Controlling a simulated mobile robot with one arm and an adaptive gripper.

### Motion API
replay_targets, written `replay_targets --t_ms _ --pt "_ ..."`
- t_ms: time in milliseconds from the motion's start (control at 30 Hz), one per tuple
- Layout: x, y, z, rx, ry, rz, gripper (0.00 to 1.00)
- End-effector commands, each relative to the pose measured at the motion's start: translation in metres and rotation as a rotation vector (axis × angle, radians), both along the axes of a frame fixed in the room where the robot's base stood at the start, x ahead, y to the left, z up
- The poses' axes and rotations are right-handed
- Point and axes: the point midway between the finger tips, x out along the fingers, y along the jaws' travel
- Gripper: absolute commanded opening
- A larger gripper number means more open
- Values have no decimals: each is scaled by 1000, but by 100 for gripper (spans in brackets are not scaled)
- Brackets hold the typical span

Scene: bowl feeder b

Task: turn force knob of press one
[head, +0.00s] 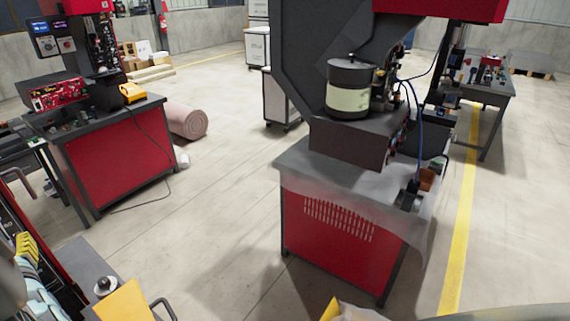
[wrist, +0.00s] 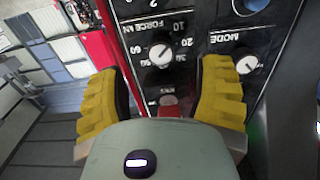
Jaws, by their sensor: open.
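In the wrist view, a dark control panel fills the top and right, with its lettering upside down. A round white knob (wrist: 162,53) with a pointer and a number scale sits beside the label "FORCE kN". My gripper (wrist: 162,75) has its yellow-padded fingers spread wide, one on each side of this knob in the picture. The fingers look apart from the knob, with nothing between them; the distance to the panel is hard to judge.
A second white knob (wrist: 247,65) lies right of the right finger, and a red part (wrist: 168,102) shows below the force knob. In the head view, a red bench (head: 335,235) carries a machine, and another red bench (head: 115,150) stands left; floor between them is open.

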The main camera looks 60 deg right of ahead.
Motion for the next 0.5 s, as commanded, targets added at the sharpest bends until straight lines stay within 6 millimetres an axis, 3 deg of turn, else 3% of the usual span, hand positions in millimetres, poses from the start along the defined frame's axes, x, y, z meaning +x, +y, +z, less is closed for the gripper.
replay_targets --t_ms 500 --pt "44 1 4 0 -3 1 66"
